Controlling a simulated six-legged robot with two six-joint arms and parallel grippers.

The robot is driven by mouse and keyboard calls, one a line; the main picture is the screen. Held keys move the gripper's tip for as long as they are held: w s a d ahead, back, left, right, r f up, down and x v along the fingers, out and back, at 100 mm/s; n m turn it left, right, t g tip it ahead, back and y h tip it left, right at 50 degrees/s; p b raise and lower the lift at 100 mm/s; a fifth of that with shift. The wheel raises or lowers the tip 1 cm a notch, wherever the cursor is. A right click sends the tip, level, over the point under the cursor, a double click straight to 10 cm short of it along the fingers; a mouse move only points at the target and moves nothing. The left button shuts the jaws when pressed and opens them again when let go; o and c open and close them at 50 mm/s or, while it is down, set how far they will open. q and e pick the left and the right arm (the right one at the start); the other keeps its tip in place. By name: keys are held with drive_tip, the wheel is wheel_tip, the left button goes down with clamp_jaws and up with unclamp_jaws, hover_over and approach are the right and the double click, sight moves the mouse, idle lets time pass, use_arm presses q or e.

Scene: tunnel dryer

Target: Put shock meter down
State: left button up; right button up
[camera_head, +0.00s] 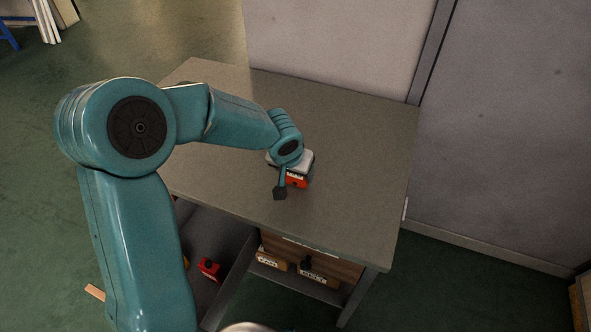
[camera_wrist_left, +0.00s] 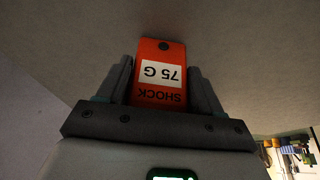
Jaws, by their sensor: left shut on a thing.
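The shock meter (camera_head: 297,181) is a small orange-red block at my left gripper, over the grey table's middle. In the left wrist view the shock meter (camera_wrist_left: 160,78) shows a white label reading "75 G" and the word "SHOCK", upside down. My left gripper (camera_wrist_left: 160,85) is shut on it, one finger on each side. In the head view my left gripper (camera_head: 290,178) is partly hidden by its own wrist. The meter is at or very close to the tabletop (camera_head: 360,140); I cannot tell whether it touches. My right gripper is not in view.
The tabletop around the meter is bare. Labelled boxes (camera_head: 318,279) sit on a lower shelf. A grey wall (camera_head: 500,130) stands behind and right of the table.

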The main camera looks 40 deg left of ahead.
use_arm(q)
drive_tip(key=shift+f, duration=0.1)
drive_tip(key=shift+f, duration=0.15)
drive_tip(key=o, duration=1.1)
drive_tip(key=shift+w, duration=0.1)
drive_tip(key=shift+r, duration=0.55)
drive_tip(key=p+v, duration=0.1)
drive_tip(key=v, duration=1)
drive_tip(key=shift+r, duration=0.15)
